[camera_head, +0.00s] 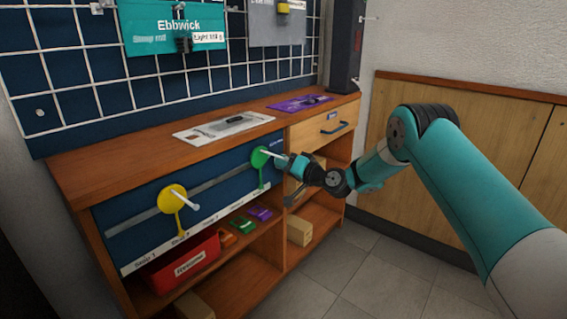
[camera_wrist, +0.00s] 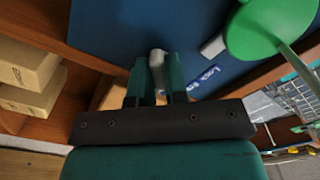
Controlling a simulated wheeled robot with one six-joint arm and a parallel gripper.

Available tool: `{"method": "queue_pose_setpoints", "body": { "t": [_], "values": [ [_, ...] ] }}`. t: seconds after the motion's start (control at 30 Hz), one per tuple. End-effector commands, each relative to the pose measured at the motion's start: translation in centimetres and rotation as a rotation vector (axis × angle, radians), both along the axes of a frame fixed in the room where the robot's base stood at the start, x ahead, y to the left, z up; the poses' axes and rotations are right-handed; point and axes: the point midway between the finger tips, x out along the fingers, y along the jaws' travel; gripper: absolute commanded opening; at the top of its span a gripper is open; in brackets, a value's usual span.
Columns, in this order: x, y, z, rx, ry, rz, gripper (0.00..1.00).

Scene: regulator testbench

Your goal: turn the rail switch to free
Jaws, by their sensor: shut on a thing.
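My gripper (camera_head: 284,162) is at the right end of the blue rail panel (camera_head: 225,180) on the bench front. In the wrist view its two teal fingers (camera_wrist: 157,82) are closed around a small pale grey lever (camera_wrist: 157,58), which stands out from the blue panel and appears to be the rail switch. The lever's base and exact angle are partly hidden by the fingers. A small label (camera_wrist: 206,78) on the panel lies beside it, seen turned; it seems to begin with "Lock". In the head view my gripper hides the switch.
A drawer (camera_head: 318,133) and shelves with boxes (camera_head: 299,231) lie close right and below. Open floor (camera_head: 370,270) is at the right.

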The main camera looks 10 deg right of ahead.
Motion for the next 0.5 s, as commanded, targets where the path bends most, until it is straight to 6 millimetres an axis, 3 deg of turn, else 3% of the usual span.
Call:
{"method": "queue_pose_setpoints", "body": {
  "t": [0.33, 0.37, 0.4, 0.47, 0.5],
  "values": [
    [-0.02, -0.12, -0.11, 0.005, 0.005, -0.001, 0.00],
    [-0.03, -0.13, -0.13, 0.005, 0.005, -0.001, 0.18],
    [-0.02, -0.12, -0.11, 0.005, 0.005, -0.001, 0.28],
    [-0.02, -0.09, -0.10, 0.004, 0.005, -0.001, 0.39],
    [-0.01, -0.05, -0.09, 0.004, 0.004, -0.001, 0.39]
  ]
}}
